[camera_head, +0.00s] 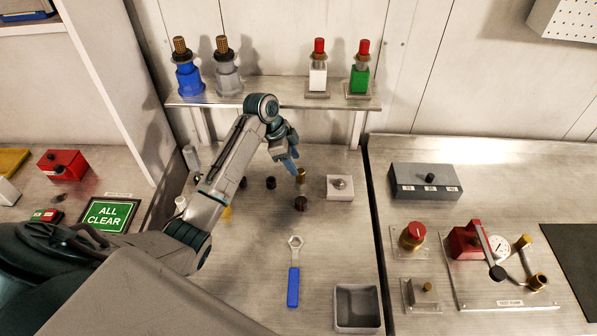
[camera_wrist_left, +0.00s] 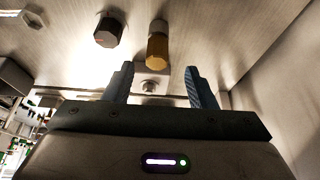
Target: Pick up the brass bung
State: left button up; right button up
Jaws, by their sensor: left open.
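The brass bung (camera_head: 301,175) is a small gold-coloured cylinder standing on the metal bench in the head view, close beside my left gripper's fingertips. My left gripper (camera_head: 290,163) is open and points down at the bench. In the left wrist view the brass bung (camera_wrist_left: 157,48) lies just beyond the gap between the two open fingers (camera_wrist_left: 159,72), and nothing is held. A dark brown hexagonal bung (camera_head: 301,203) stands nearer the front of the bench; it also shows in the left wrist view (camera_wrist_left: 107,32). My right gripper is not in view.
Black bungs (camera_head: 271,183) stand left of the brass one. A white block with a knob (camera_head: 340,187) is to its right. A blue-handled wrench (camera_head: 294,272) and grey bin (camera_head: 357,308) lie in front. A shelf (camera_head: 280,94) with bottles is behind.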

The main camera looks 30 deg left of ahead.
aim_at(300, 171)
pick_arm(q)
jog(key=shift+d+f+p, duration=0.15)
jog(key=shift+d+p, duration=0.15)
jog(key=shift+p, duration=0.05)
jog(key=p+x, duration=0.2)
jog(key=x, duration=0.2)
jog(key=shift+f, duration=0.4)
jog(key=c, duration=1)
